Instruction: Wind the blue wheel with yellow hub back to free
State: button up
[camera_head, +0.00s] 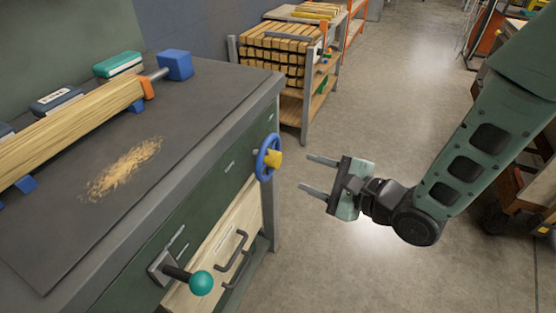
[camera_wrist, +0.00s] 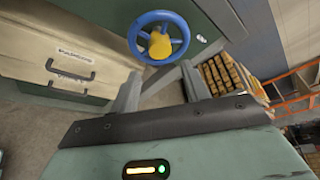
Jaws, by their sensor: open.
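The blue wheel with yellow hub (camera_head: 268,157) is mounted on the front of the green workbench near its right corner. In the wrist view the blue wheel (camera_wrist: 180,35) shows beyond my fingertips, with its yellow hub (camera_wrist: 159,44) at the centre. My gripper (camera_head: 309,173) is open and empty, to the right of the wheel in the head view. Its two fingers point toward the wheel and a gap separates them from it. In the wrist view my gripper (camera_wrist: 158,85) shows its fingers spread below the wheel.
A lever with a teal knob (camera_head: 201,283) and a pale drawer with dark handles (camera_head: 233,250) sit on the same bench front. A rack of wood (camera_head: 275,55) stands behind.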

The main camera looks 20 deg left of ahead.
aim_at(278, 161)
jog(key=x, duration=1.1)
jog(key=shift+a, duration=0.1)
jog(key=shift+c, duration=0.3)
jog(key=shift+b, duration=0.3)
jog(key=c, duration=0.7)
